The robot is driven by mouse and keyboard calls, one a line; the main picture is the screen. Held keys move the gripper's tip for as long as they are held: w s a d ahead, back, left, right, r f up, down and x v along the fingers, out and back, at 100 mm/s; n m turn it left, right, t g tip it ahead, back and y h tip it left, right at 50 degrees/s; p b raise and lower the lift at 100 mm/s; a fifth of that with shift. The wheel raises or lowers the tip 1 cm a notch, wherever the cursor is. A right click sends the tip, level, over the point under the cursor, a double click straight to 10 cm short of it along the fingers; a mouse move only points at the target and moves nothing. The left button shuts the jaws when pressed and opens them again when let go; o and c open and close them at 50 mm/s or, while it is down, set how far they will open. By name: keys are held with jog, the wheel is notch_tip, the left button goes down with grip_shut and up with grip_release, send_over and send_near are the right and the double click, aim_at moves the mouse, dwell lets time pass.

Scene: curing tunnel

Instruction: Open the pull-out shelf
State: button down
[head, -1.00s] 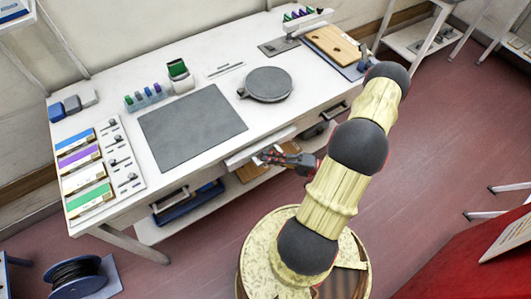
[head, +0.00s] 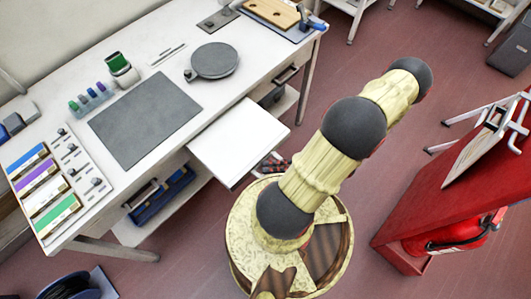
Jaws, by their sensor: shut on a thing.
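The pull-out shelf (head: 236,140) is a flat white board sticking well out from the front of the white workbench (head: 222,98). My gripper (head: 268,167) is at the shelf's front edge, shut on it.
On the bench are a grey mat (head: 145,120), a round dark plate (head: 215,60) and several coloured boxes (head: 40,185). A red cabinet (head: 440,185) with a fire extinguisher (head: 450,238) stands to the right.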

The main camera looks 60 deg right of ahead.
jog(key=shift+s+f, duration=0.1)
jog(key=shift+s, duration=0.15)
jog(key=c, duration=1.7)
grip_release()
jog(key=v, duration=1.2)
jog(key=shift+w, duration=0.1)
